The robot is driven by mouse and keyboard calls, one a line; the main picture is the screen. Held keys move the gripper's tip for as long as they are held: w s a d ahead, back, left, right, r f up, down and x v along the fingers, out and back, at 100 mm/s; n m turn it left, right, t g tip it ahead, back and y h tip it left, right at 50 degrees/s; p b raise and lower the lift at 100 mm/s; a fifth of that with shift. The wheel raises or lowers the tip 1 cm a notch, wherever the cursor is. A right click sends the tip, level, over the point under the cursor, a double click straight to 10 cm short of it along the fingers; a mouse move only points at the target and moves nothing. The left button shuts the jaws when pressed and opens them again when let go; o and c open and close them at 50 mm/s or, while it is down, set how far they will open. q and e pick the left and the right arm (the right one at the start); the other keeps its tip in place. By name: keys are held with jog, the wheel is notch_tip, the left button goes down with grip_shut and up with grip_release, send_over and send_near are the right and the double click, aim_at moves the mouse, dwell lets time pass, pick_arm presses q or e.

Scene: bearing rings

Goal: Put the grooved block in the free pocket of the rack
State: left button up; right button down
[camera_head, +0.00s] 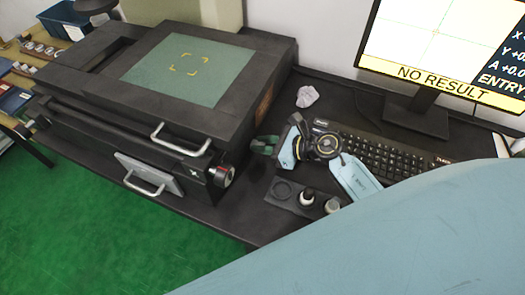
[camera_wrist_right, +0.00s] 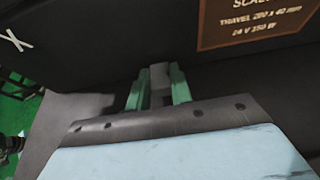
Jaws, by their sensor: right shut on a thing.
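My right gripper (camera_head: 264,145) shows in the head view beside the right side of the large black machine, with its green fingers low near the desk. In the right wrist view the two green fingers (camera_wrist_right: 159,90) are shut on a small grey block (camera_wrist_right: 159,75). Its groove cannot be made out, and the block is not distinguishable in the head view. A dark rack (camera_head: 273,202) lies on the desk in front of the gripper. It has an empty round recess at its left and small bottles (camera_head: 307,197) at its right. My left gripper is not in view.
The black machine (camera_head: 262,75) with a green top plate stands close left of the gripper. A keyboard (camera_head: 385,158), a monitor (camera_head: 440,50) and a crumpled pale piece (camera_head: 307,96) are behind and to the right. My light blue arm covers the lower right.

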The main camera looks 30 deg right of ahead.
jog(key=shift+s+d+f+b, duration=0.1)
jog(key=shift+d+f+b, duration=0.15)
jog(key=shift+f, duration=0.6)
jog(key=shift+a, duration=0.2)
jog(key=c, duration=1.7)
grip_release()
jog(key=shift+d+f+b, duration=0.1)
jog(key=shift+f+b, duration=0.15)
jog(key=shift+b, duration=0.05)
jog(key=o, duration=0.4)
jog(key=shift+o, duration=0.2)
